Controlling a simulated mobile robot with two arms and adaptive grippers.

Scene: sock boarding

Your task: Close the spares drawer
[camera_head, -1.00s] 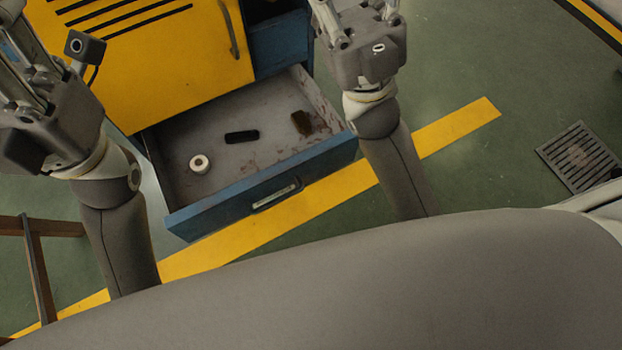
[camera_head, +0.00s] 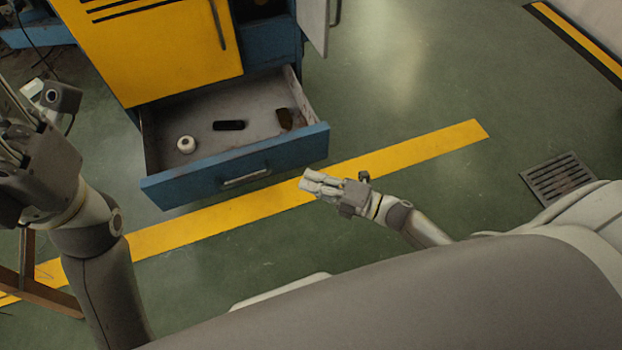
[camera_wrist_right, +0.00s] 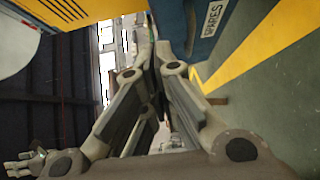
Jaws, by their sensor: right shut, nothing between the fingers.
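The spares drawer (camera_head: 235,165) is the blue bottom drawer of the cabinet and stands pulled out. Its inside shows, with a white roll (camera_head: 186,144), a black piece (camera_head: 229,125) and a brown piece (camera_head: 285,119). Its front has a pale handle. In the right wrist view a SPARES label (camera_wrist_right: 213,17) shows on a blue front beside the fingers. My right gripper (camera_head: 312,183) is shut and empty, in front of the drawer front's right part; contact cannot be told. My left gripper (camera_head: 14,150) is at the left edge, its fingertips not clearly seen.
The yellow cabinet door (camera_head: 165,50) is above the drawer. A grey panel (camera_head: 315,22) stands out at the cabinet's right. A yellow floor stripe (camera_head: 420,147) runs before the drawer. A floor grate (camera_head: 559,177) lies at right. The green floor between is clear.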

